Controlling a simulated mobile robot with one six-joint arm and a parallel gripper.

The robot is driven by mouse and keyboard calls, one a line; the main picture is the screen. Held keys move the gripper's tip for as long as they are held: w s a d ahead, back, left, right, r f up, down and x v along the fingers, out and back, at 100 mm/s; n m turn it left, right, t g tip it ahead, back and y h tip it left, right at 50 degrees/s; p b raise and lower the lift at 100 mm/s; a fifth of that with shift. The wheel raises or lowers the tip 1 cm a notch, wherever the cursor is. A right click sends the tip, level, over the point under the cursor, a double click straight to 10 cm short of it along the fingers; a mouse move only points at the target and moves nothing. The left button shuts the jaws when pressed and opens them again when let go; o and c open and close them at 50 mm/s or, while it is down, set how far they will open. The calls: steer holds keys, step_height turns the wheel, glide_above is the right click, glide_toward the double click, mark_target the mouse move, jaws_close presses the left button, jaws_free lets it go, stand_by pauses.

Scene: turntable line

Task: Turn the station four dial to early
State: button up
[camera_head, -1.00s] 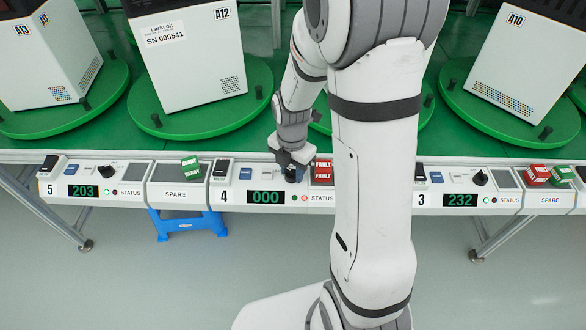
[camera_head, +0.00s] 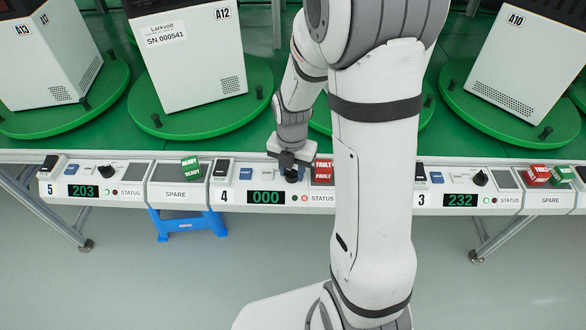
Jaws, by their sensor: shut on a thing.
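The station 4 panel (camera_head: 232,197) has a display (camera_head: 266,197) reading 000. Beside the display the red status light (camera_head: 304,198) looks lit. My gripper (camera_head: 291,172) is at the black dial (camera_head: 291,177) above the display's right end, shut on it. The gripper and wrist cover most of the dial, so where its pointer stands cannot be seen. Any marks around the dial are hidden or too small to read.
A red FAULT block (camera_head: 323,172) sits just right of my gripper. A green READY block (camera_head: 191,167) stands on the SPARE panel. The station 5 (camera_head: 107,171) and station 3 (camera_head: 480,178) dials flank this one. Green turntables (camera_head: 200,110) carrying white cabinets stand behind.

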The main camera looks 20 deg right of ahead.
mark_target(292, 171)
steer(key=o, duration=0.7)
steer(key=shift+r+p, duration=0.6)
steer(key=shift+r, duration=3.3)
steer(key=shift+s+r, duration=0.15)
steer(key=shift+r, duration=0.05)
steer(key=s+r+m+t+p, duration=0.1)
steer(key=s+r+m+p, duration=0.2)
steer(key=s+r+m, duration=0.4)
steer(key=s+r+m+t+p, duration=0.1)
steer(key=s+r+m+p, duration=0.3)
steer(key=m, duration=1.7)
steer(key=s+r, duration=0.3)
steer(key=r, duration=0.3)
steer(key=shift+r+m+t, duration=0.15)
steer(key=shift+m+t, duration=0.15)
